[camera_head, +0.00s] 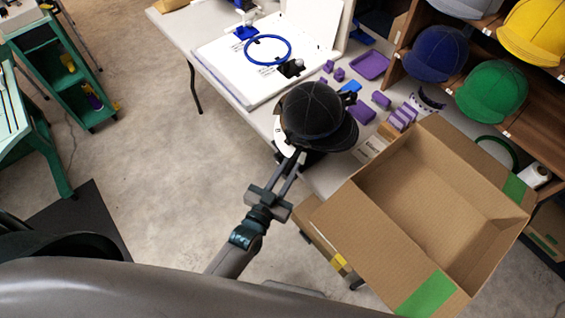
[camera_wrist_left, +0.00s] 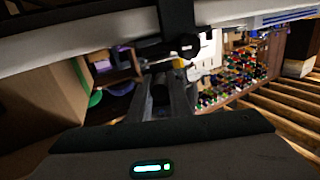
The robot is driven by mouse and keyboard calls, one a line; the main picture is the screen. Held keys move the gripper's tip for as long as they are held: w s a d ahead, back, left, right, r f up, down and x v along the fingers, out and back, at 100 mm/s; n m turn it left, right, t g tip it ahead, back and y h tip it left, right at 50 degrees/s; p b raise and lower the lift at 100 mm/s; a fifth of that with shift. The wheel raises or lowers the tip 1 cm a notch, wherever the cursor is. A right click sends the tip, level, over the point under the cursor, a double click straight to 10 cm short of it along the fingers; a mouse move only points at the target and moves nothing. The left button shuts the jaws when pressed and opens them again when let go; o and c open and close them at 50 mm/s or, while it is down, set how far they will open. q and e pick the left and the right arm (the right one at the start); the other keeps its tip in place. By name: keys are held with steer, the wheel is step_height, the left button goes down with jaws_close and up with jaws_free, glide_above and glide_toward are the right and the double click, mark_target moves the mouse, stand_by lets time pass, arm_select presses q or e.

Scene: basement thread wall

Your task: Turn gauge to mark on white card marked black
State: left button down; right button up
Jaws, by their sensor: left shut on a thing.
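A white card (camera_head: 283,138) with small dark marks shows at the table's front edge, partly hidden under a black cap (camera_head: 312,112). My left gripper (camera_head: 297,157) reaches up to the table edge just below the card. It is shut on a dark part of the gauge, mostly hidden by the fingers. In the left wrist view the fingers (camera_wrist_left: 160,92) close around a dark piece below a black bracket (camera_wrist_left: 178,28). The gauge's pointer and the mark it faces cannot be made out. My right gripper is not in view.
An open cardboard box (camera_head: 365,215) stands close to the right of my left arm. The white table (camera_head: 215,35) holds a blue ring (camera_head: 268,49), purple pieces and a purple tray (camera_head: 370,66). Coloured caps fill shelves at right.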

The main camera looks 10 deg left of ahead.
arm_select(q)
steer(key=shift+s+d+r+n+y, duration=0.1)
steer(key=shift+d+n+y, duration=0.3)
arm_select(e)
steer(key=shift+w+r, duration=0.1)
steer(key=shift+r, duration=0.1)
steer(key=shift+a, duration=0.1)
arm_select(q)
steer(key=c, duration=1.6)
jaws_free()
steer(key=shift+c, duration=0.2)
steer(key=shift+s, duration=0.1)
